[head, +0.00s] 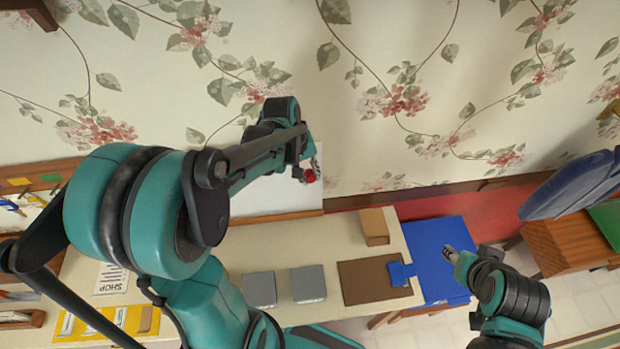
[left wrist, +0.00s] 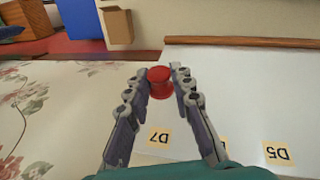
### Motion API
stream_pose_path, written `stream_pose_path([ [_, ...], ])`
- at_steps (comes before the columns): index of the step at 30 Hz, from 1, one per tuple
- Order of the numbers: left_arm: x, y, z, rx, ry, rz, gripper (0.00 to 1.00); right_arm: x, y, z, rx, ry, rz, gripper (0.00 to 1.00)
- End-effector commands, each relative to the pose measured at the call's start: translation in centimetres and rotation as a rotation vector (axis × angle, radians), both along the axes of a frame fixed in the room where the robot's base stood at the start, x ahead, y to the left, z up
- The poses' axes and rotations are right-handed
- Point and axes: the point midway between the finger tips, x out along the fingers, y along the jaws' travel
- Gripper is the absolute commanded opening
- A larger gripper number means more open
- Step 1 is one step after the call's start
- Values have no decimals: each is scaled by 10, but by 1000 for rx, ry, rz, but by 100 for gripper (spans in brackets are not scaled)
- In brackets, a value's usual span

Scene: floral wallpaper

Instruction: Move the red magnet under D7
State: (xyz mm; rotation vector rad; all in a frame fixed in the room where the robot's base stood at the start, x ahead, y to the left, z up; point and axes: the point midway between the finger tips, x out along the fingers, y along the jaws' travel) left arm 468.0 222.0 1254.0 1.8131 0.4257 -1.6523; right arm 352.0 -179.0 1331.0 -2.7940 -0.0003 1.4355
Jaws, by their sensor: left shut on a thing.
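The red magnet (left wrist: 159,82) is a round spool shape held between the fingertips of my left gripper (left wrist: 160,84). In the head view, the left gripper (head: 310,172) and the red magnet (head: 310,178) are at the right edge of the white board (head: 275,195). The D7 label (left wrist: 159,138) shows upside down between the fingers, nearer the camera than the magnet. I cannot tell if the magnet touches the board. The D5 label (left wrist: 278,153) lies to the right, and a label between them is mostly hidden by a finger. My right gripper (head: 449,252) is over the blue mat, its jaws too small to judge.
The board has a wooden rail (left wrist: 245,42) along one edge. Floral wallpaper (head: 400,100) borders the board. On the table are two grey blocks (head: 308,284), a brown pad (head: 365,290), a cardboard box (head: 374,226) and the blue mat (head: 440,285).

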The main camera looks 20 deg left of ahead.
Motion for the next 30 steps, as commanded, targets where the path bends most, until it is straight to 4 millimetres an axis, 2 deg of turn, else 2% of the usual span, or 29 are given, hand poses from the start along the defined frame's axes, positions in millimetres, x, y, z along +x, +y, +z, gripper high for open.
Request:
stream_pose_path([
  [15, 32, 20, -7, 0, 0, 1, 3, 0, 0, -10, 0, 0, 0, 40],
  [30, 36, 22, -7, 0, 0, 0, 3, 0, 0, -11, 0, 0, 0, 40],
])
